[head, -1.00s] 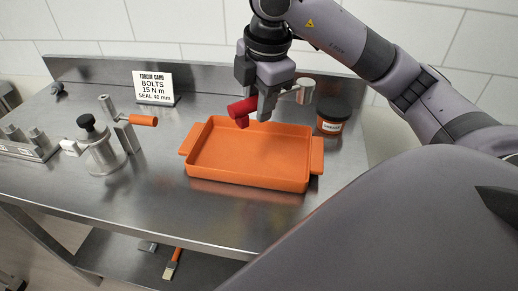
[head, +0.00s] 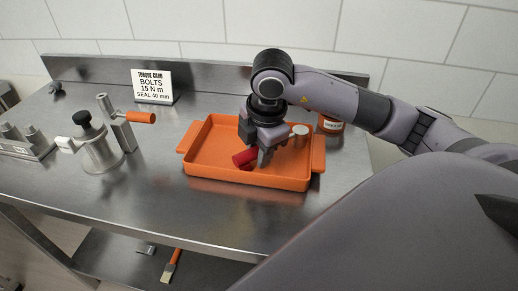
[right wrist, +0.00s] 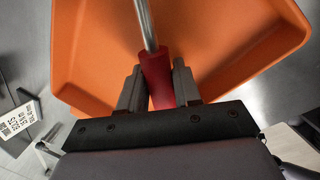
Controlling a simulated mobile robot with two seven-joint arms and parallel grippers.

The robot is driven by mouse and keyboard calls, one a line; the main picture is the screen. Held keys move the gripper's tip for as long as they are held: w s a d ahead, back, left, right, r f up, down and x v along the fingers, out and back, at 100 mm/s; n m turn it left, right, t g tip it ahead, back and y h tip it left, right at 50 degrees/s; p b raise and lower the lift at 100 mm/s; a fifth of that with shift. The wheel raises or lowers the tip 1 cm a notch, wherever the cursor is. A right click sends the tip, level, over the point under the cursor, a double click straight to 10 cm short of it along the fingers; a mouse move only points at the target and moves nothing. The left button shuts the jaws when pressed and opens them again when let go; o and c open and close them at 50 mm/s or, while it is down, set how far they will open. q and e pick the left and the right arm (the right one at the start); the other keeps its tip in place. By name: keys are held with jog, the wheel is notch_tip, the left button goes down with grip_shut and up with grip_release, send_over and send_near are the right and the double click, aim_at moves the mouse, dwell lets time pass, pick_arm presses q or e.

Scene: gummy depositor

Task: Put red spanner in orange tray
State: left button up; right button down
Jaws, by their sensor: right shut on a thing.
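The red spanner has a red handle (head: 245,157) and a metal shaft ending in a round silver head (head: 300,130). My right gripper (head: 259,154) is shut on the red handle, low inside the orange tray (head: 207,172). The right wrist view shows the handle (right wrist: 157,75) between the two fingers (right wrist: 158,88), with the shaft (right wrist: 146,25) pointing away over the orange tray (right wrist: 85,60). I cannot tell whether the spanner touches the tray floor. My left gripper is not in view.
A jar with an orange label (head: 331,124) stands behind the tray's right end. A metal fixture with a black knob (head: 100,150), an orange-handled crank (head: 140,117) and a torque card (head: 153,86) stand to the left. The bench front is clear.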

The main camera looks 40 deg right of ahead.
jog(key=shift+f, duration=0.2)
jog(key=c, duration=0.8)
grip_release()
jog(key=shift+r, duration=0.1)
jog(key=shift+r, duration=0.1)
jog(key=shift+r, duration=0.25)
jog(key=shift+p+v, duration=1)
jog(key=shift+v, duration=4.85)
jog(key=shift+a, duration=0.1)
